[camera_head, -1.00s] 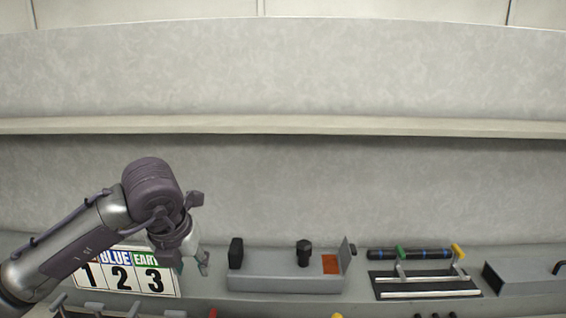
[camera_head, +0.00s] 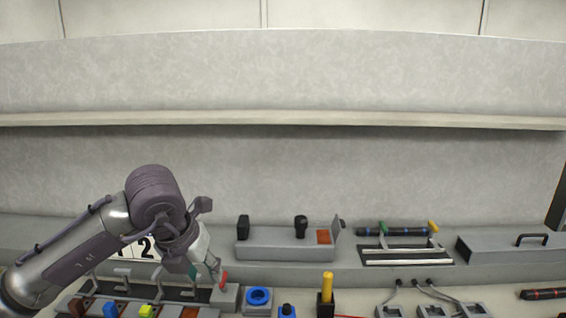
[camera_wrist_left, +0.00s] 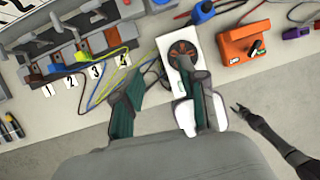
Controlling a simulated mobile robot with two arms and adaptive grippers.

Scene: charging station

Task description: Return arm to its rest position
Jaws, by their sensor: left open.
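My left arm comes in from the left in the head view. Its gripper (camera_head: 207,270) hangs low over the bench, pointing down and right, near a red-topped grey block (camera_head: 225,296). In the left wrist view the two dark green and white fingers (camera_wrist_left: 165,105) stand apart, with nothing visible held between them. The right finger overlaps a white plate with a round dark socket (camera_wrist_left: 183,55). Whether it touches the plate cannot be told. The right arm is not seen in the head view.
A grey tray (camera_head: 270,252) and a rack with a dark rod (camera_head: 390,231) stand at the back. A yellow upright handle (camera_head: 327,288) and a blue ring (camera_head: 259,296) are at the front. The wrist view shows loose cables, an orange box (camera_wrist_left: 243,43) and bare bench below.

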